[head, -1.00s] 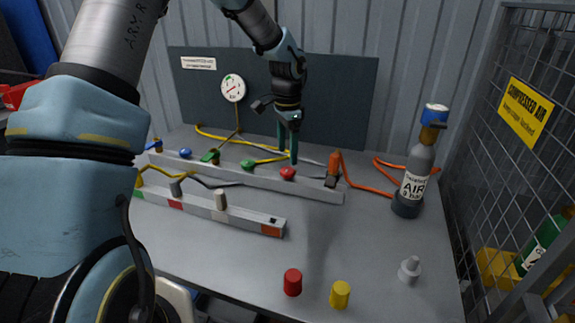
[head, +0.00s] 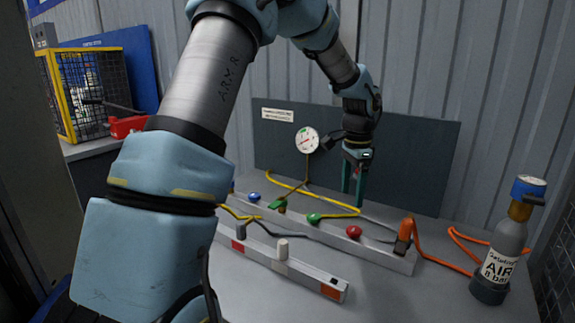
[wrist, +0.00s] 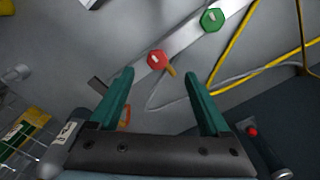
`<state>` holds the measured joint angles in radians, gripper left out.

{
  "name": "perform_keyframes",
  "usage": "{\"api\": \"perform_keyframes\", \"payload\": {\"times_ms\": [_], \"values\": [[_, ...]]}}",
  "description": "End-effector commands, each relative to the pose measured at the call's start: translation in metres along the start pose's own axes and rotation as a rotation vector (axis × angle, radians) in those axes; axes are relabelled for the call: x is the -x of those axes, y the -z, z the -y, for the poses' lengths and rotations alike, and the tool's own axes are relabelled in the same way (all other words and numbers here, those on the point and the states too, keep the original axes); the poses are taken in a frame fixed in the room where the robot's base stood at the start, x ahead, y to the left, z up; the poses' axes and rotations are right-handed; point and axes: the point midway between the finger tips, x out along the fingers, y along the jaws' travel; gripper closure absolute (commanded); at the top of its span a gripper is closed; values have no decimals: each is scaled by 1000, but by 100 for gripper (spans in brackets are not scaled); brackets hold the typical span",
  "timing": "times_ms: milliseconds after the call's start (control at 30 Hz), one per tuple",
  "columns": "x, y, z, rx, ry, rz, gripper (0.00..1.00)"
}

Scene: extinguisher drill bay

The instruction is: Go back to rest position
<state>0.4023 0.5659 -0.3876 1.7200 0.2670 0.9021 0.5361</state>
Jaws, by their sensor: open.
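My gripper (head: 354,190) points down above the back of the grey bench, in front of the dark backboard. Its green fingers are apart with nothing between them, as the wrist view (wrist: 158,92) also shows. A red knob (head: 354,232) on the back rail (head: 340,246) lies below it, apart from the fingers. In the wrist view the red knob (wrist: 157,59) sits beyond the gap between the fingertips. My arm spans the left and top of the head view and hides part of the bench.
A grey AIR cylinder (head: 500,258) with a blue cap stands at right, with an orange hose (head: 443,257). A front rail (head: 305,277) holds pegs. A round gauge (head: 307,140) is on the backboard (head: 420,160). A yellow-framed cage (head: 92,90) stands far left.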

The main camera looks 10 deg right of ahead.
Motion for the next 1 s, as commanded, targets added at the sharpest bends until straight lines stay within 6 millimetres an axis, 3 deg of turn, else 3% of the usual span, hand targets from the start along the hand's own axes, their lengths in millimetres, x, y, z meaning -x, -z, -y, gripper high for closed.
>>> {"api": "perform_keyframes", "payload": {"times_ms": [100, 233, 300, 400, 500, 600, 700, 1000], "values": [[3, -61, 6, 198, 20, 2, 19], [4, -152, 0, 529, 45, -15, 19], [3, -199, -11, 719, 57, -32, 19], [1, -254, -33, 966, 72, -61, 19], [-2, -292, -55, 1159, 80, -88, 19], [-5, -313, -71, 1280, 85, -107, 19], [-6, -322, -78, 1334, 86, -115, 19], [-7, -322, -79, 1339, 85, -115, 19]]}}
